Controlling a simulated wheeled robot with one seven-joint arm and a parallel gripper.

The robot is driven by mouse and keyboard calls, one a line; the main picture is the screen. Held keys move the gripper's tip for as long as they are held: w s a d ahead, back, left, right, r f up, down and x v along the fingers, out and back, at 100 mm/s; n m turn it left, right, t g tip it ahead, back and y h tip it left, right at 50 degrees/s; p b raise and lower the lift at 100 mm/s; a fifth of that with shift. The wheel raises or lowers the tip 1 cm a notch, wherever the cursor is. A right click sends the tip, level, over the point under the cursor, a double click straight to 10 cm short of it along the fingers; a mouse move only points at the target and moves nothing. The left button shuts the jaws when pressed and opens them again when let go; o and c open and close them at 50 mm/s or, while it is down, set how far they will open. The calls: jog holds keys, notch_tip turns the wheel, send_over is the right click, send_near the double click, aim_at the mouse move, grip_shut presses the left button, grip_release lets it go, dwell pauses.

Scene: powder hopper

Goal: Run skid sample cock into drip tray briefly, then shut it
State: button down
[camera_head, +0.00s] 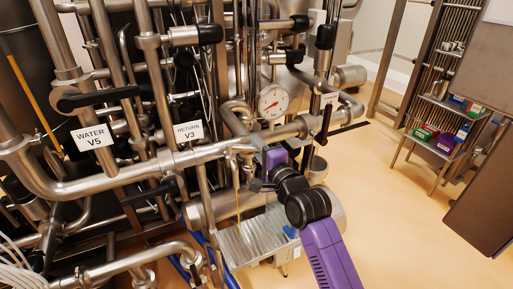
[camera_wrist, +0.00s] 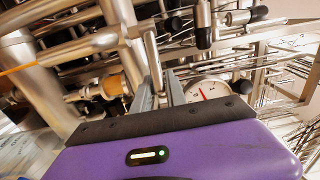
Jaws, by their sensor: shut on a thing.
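The skid sample cock sits on the pipework, its spout (camera_wrist: 90,45) showing in the wrist view. A thin amber stream (camera_head: 238,200) runs from it down toward the drip tray. It also shows at the left of the wrist view (camera_wrist: 25,66). The metal drip tray (camera_head: 258,240) is below, left of my forearm. My gripper (camera_head: 258,170) is at the cock, its purple hand behind it.
A pressure gauge (camera_head: 273,102) is just above my gripper. Pipes and black-handled valves tagged WATER V5 (camera_head: 92,137) and RETURN V3 (camera_head: 188,132) crowd the left. A wire shelf cart (camera_head: 440,105) with coloured boxes stands at right. The floor between is clear.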

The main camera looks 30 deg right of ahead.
jog(key=shift+w+a+f, duration=0.1)
jog(key=shift+w, duration=0.8)
jog(key=shift+w, duration=0.9)
jog(key=c, duration=1.3)
grip_release()
jog(key=shift+d, duration=0.4)
